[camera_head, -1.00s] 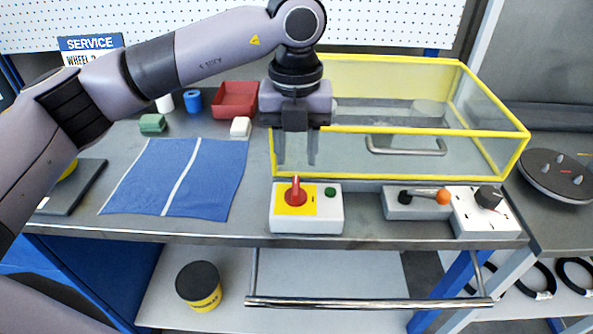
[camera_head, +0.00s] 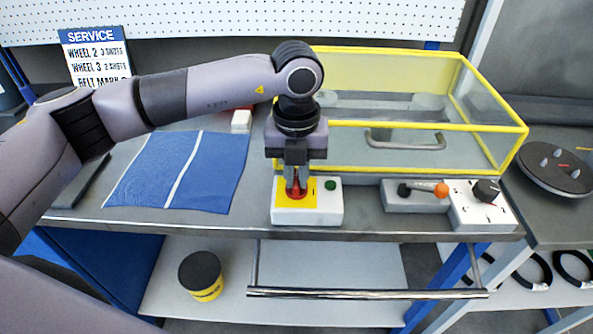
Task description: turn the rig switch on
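The rig switch box (camera_head: 307,214) is a white block at the bench's front edge. It has a yellow plate (camera_head: 283,201), a red rotary handle (camera_head: 297,193) and a green round button or lamp (camera_head: 330,185). My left gripper (camera_head: 296,188) points down right over the red handle, its fingers on or around it. The fingers hide the handle's upright part, and I cannot tell whether they are clamped on it. My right gripper is not in view.
A yellow-framed clear guard (camera_head: 400,126) with a handle stands just behind the box. To the right are a grey box with an orange-knobbed lever (camera_head: 441,190) and a white box with a black knob (camera_head: 486,190). A blue cloth (camera_head: 180,172) lies left.

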